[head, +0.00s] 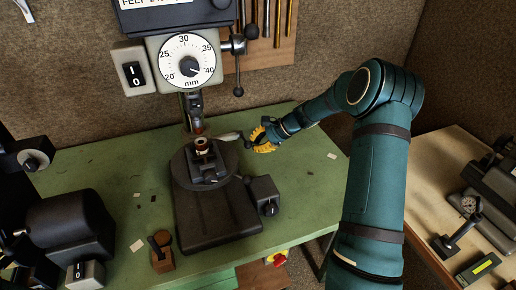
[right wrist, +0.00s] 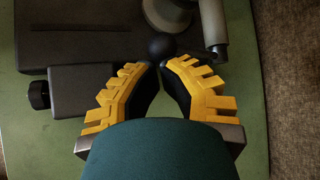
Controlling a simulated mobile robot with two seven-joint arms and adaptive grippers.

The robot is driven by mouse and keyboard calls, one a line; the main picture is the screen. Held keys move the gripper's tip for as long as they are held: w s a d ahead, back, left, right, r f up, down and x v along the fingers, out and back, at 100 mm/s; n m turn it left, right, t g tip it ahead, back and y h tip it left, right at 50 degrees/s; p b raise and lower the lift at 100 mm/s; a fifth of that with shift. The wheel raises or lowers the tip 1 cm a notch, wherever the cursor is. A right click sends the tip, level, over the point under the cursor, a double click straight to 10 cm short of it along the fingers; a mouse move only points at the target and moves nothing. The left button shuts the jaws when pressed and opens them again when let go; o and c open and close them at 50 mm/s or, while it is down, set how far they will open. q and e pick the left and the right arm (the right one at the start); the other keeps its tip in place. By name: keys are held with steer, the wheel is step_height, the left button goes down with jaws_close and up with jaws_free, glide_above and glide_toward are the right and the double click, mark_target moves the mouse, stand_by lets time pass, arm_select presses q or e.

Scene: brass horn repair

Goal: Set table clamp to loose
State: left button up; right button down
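The drill press has a round dark table (head: 190,172) with a small clamped workpiece on it. A pale metal bar (head: 228,136) sticks out at the table's back right, and it also shows in the right wrist view (right wrist: 213,22). A dark ball knob (right wrist: 162,47) lies just beyond my right gripper's fingertips. I cannot tell whether this is the table clamp's handle or whether the fingers touch it. My right gripper (head: 256,138) has yellow fingers, partly open with a narrow gap and nothing visible between them. My left gripper is not in view.
A dark box with a knob (head: 263,190) stands right of the press base (head: 217,221). The feed lever (head: 238,70) hangs above. A dark machine (head: 70,228) stands at left. The green bench (head: 305,190) is mostly clear at right.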

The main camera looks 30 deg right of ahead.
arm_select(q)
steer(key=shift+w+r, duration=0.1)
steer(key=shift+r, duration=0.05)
arm_select(e)
steer(key=shift+w+a+r, duration=0.15)
steer(key=shift+w+r, duration=0.1)
steer(key=shift+r, duration=0.35)
stand_by(0.8)
step_height(320, 180, down, 4)
steer(key=d+b, duration=0.2)
steer(key=b, duration=0.1)
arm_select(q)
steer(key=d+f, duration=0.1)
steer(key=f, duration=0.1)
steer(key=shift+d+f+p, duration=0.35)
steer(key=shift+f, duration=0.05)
arm_select(e)
steer(key=s+d+r, duration=0.2)
steer(key=d+r, duration=0.4)
steer(key=r, duration=0.1)
steer(key=shift+d+r, duration=0.3)
steer(key=shift+r, duration=0.1)
